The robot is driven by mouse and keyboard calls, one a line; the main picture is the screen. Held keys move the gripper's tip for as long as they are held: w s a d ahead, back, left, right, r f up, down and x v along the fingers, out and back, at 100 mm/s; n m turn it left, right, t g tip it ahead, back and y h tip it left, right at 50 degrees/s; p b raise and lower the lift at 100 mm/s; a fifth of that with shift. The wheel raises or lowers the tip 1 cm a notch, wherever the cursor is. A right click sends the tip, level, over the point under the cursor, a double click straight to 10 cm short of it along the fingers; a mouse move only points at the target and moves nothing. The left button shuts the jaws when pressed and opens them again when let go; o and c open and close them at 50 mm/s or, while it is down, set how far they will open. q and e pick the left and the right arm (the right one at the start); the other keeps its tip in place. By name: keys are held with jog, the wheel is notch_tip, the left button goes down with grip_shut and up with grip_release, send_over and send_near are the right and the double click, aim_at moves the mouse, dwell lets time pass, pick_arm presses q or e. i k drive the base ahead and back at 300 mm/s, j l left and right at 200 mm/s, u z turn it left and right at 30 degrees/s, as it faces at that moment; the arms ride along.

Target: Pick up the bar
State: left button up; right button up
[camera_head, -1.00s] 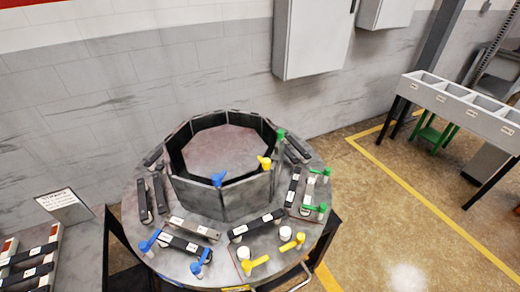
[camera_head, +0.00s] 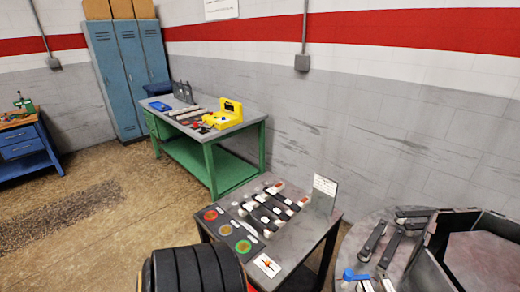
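Several dark bars lie in a row on a small dark table (camera_head: 298,247) in the lower middle, among pale blocks; one dark bar (camera_head: 271,213) is near the table's middle. More dark bars, such as this bar (camera_head: 373,241), lie on the round furnace plate (camera_head: 350,262) at the lower right, beside its dark-walled ring. A blue handle (camera_head: 355,275) shows on that plate. Which bar is meant cannot be told. Neither gripper is in view.
A white sign (camera_head: 323,190) stands on the small table's back corner. A green workbench (camera_head: 208,143) with a yellow device (camera_head: 225,113) stands behind it. Blue lockers (camera_head: 120,75) and a blue cabinet (camera_head: 30,147) are at the left. Open floor (camera_head: 105,210) lies at the left.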

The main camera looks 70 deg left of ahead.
aim_at(274, 229)
jog(key=k+j+u, duration=0.2)
jog(key=u, duration=0.2)
jog(key=k+j+u, duration=0.15)
jog(key=j+u, duration=0.25)
jog(key=u, duration=0.85)
